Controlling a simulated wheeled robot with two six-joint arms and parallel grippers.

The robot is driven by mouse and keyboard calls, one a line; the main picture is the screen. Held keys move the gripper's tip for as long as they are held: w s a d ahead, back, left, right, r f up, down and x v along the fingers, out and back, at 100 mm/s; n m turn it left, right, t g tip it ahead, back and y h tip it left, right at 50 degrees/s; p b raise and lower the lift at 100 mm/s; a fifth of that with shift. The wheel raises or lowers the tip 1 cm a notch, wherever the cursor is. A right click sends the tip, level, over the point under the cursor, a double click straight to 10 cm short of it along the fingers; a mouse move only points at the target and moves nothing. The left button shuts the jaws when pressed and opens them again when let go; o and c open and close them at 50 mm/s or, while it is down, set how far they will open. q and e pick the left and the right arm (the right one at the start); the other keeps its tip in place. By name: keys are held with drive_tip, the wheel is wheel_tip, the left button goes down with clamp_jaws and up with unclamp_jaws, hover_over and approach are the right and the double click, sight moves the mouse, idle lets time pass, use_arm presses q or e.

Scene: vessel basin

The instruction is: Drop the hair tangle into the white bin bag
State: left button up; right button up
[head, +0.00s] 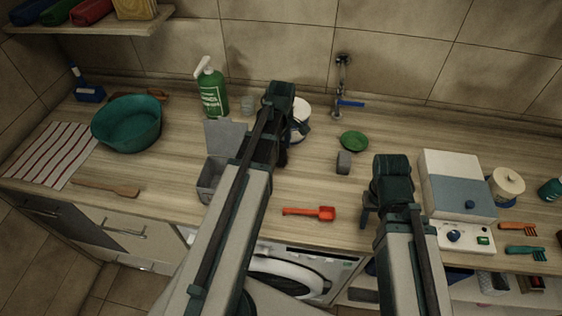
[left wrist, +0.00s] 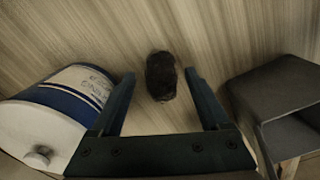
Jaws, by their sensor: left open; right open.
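The hair tangle (left wrist: 161,76) is a small dark, fuzzy clump lying on the wooden counter in the left wrist view. My left gripper (head: 277,157) is open above the counter, and its two fingers (left wrist: 158,85) stand apart on either side of the tangle in that view, with no visible grip on it. In the head view the left arm hides the tangle. My right gripper (head: 372,212) is open over the counter's front edge, left of the white and blue-grey box, and mostly hidden by its own wrist. I cannot make out a white bin bag in either view.
A blue and white canister (left wrist: 75,100) stands left of the fingers in the left wrist view; a grey open container (left wrist: 282,100) stands right. In the head view, a red scoop (head: 310,213), grey block (head: 343,162) and green dish (head: 354,141) lie between the arms.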

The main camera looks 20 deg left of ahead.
sight(281, 156)
use_arm(q)
wheel_tip(281, 156, down, 3)
drive_tip(key=shift+f+b, duration=0.15)
drive_tip(key=shift+b, duration=1.05)
use_arm(e)
wheel_tip(281, 156, down, 3)
drive_tip(key=shift+f, duration=0.2)
drive_tip(key=shift+r, duration=0.1)
use_arm(q)
drive_tip(key=shift+s, duration=0.1)
clamp_jaws()
